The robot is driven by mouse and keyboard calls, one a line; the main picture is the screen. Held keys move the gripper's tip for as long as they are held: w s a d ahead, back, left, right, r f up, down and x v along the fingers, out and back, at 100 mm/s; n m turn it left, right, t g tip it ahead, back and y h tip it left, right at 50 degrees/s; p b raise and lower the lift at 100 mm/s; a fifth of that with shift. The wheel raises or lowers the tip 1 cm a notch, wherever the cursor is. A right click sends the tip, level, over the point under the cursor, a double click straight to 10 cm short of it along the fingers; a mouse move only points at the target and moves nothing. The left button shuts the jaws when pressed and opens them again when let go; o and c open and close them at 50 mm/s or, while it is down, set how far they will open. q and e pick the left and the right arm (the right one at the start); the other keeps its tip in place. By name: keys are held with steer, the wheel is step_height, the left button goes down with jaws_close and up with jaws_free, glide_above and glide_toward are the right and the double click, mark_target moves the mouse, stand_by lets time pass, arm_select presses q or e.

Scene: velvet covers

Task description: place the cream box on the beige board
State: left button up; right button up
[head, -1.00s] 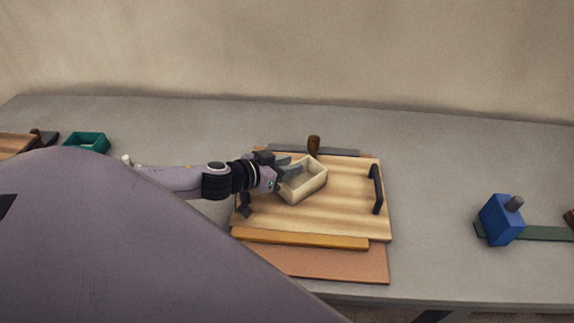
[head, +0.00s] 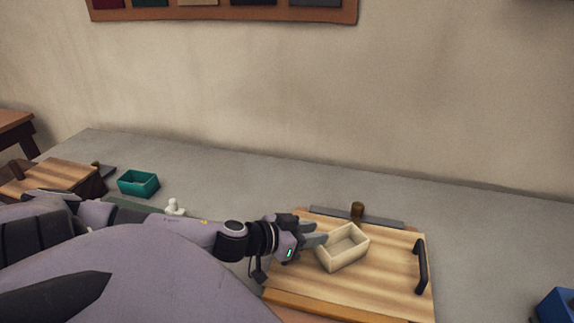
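The cream box (head: 343,260) is a small open-topped tray. It sits on the beige board (head: 390,285), a striped light wooden board with a dark handle on its right side. My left gripper (head: 320,234) is at the box's left rim, above the board. Its two grey fingers look spread apart, with no box wall clearly between them. Whether a fingertip still touches the rim is hard to tell. My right gripper is out of view.
A teal open box (head: 138,183) and a striped wooden block (head: 62,176) stand at the left of the grey table. A small white object (head: 174,206) is behind my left arm. A brown knob (head: 357,211) stands behind the board. A blue block (head: 557,306) is at the right edge.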

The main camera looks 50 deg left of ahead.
arm_select(q)
steer(key=shift+v, duration=1.9)
steer(key=shift+p+v, duration=0.75)
steer(key=shift+v, duration=0.65)
